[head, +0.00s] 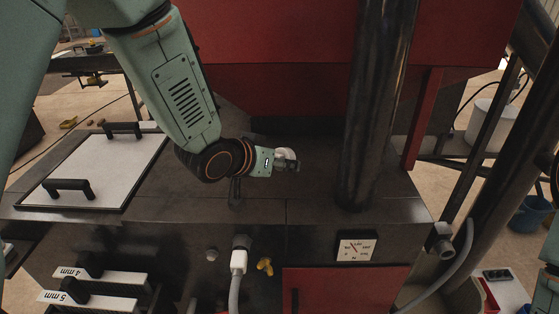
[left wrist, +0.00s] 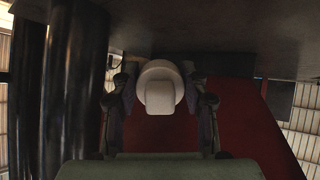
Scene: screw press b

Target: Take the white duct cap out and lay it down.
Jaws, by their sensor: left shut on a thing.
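The white duct cap (left wrist: 160,88) sits between the two fingers of my left gripper (left wrist: 160,100) in the left wrist view. It is round, with a raised narrower part facing the camera. In the head view my left gripper (head: 288,162) points right over the dark press top, shut on the cap (head: 282,153), which is mostly hidden by the fingers. I cannot tell from these views whether the cap touches anything behind it. My right gripper is not in view.
A thick dark column (head: 375,110) stands right of my left gripper, with the red press body (head: 275,35) behind. A white panel with two black handles (head: 105,168) lies at the left.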

